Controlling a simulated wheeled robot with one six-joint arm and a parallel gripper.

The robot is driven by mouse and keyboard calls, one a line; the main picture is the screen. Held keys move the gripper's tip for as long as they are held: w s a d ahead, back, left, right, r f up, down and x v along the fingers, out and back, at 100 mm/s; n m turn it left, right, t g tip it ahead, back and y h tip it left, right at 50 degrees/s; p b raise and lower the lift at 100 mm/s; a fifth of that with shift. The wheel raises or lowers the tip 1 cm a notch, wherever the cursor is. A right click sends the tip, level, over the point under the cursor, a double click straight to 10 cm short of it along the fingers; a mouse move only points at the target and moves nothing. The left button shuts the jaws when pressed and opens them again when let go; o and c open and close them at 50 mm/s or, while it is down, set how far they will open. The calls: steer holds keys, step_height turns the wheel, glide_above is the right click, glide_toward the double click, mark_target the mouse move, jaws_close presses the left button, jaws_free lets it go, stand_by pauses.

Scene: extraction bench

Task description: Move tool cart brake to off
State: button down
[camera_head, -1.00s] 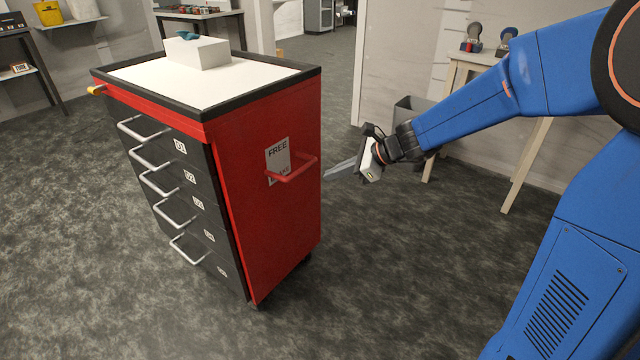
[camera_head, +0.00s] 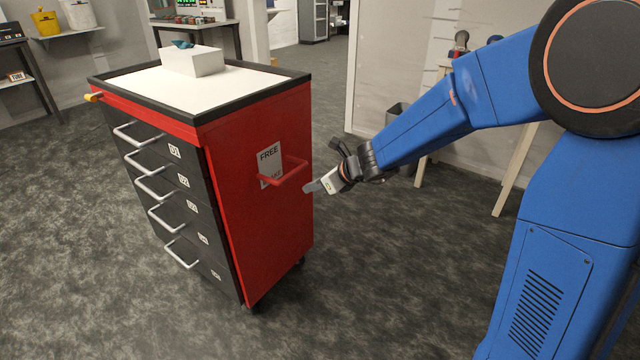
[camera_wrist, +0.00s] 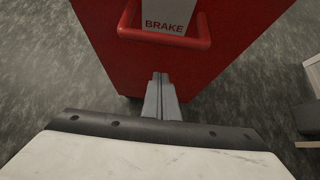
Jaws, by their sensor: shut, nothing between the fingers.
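The red tool cart (camera_head: 262,230) stands left of my arm, with black drawers on its front. On its right side is a red U-shaped brake handle (camera_head: 284,174) in front of a grey label (camera_head: 269,160) that reads FREE at the top. The wrist view shows the handle (camera_wrist: 165,40) near the top, with BRAKE readable on the label (camera_wrist: 166,22). My gripper (camera_head: 308,188) is shut and empty. It is just right of the handle and apparently apart from it. In the wrist view its fingertips (camera_wrist: 160,76) point at the cart side below the handle.
A grey bin (camera_head: 396,112) and a wooden-legged table (camera_head: 515,165) stand behind my arm. Dark floor is open in front of the cart.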

steer(key=shift+w+a+r, duration=0.5)
steer(key=shift+w+a, duration=0.1)
steer(key=shift+a, duration=0.15)
steer(key=shift+w+a+r, duration=0.45)
steer(key=shift+w+a, duration=0.1)
steer(key=shift+a, duration=0.15)
steer(key=shift+w+a+r, duration=0.1)
steer(key=shift+a+r, duration=0.05)
steer(key=shift+r, duration=0.55)
steer(key=shift+w+a+r, duration=0.1)
steer(key=shift+w+r, duration=0.05)
steer(key=shift+r, duration=0.6)
steer(key=shift+w+a+r, duration=0.1)
steer(key=shift+a+r, duration=0.05)
steer(key=shift+r, duration=0.65)
steer(key=v, duration=1.7)
steer(key=shift+s+d+f, duration=0.15)
steer(key=shift+d+f, duration=0.05)
steer(key=shift+f, duration=0.15)
